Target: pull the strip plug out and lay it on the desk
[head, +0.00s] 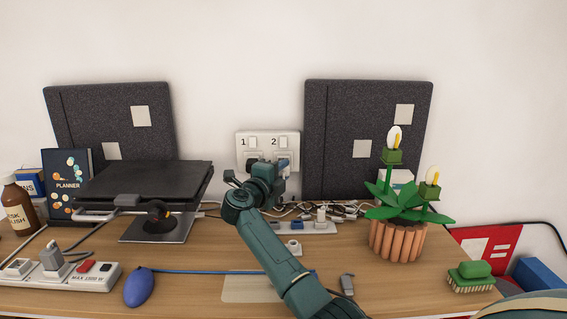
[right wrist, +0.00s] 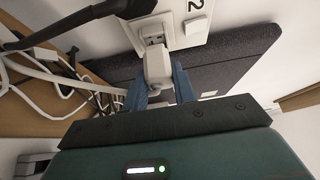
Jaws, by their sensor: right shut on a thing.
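The wall socket plate (head: 268,145) has two outlets marked 1 and 2. My right gripper (head: 281,173) is at outlet 2, with its blue fingers shut on a white plug (right wrist: 157,68). In the right wrist view the plug lies between the fingers, right at the face of the outlet (right wrist: 153,36). Dark slots show just beyond the plug; I cannot tell how far its pins are in. A white cord runs off to the left below it. A black plug (right wrist: 108,10) sits in outlet 1. My left gripper is not in view.
The desk (head: 205,262) has bare wood at the front middle. A power strip (head: 310,228) with tangled cables lies at the back. Another strip (head: 60,274) is at front left, beside a blue mouse (head: 139,288). A flower pot (head: 397,242) stands right, a black laptop stand (head: 150,182) left.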

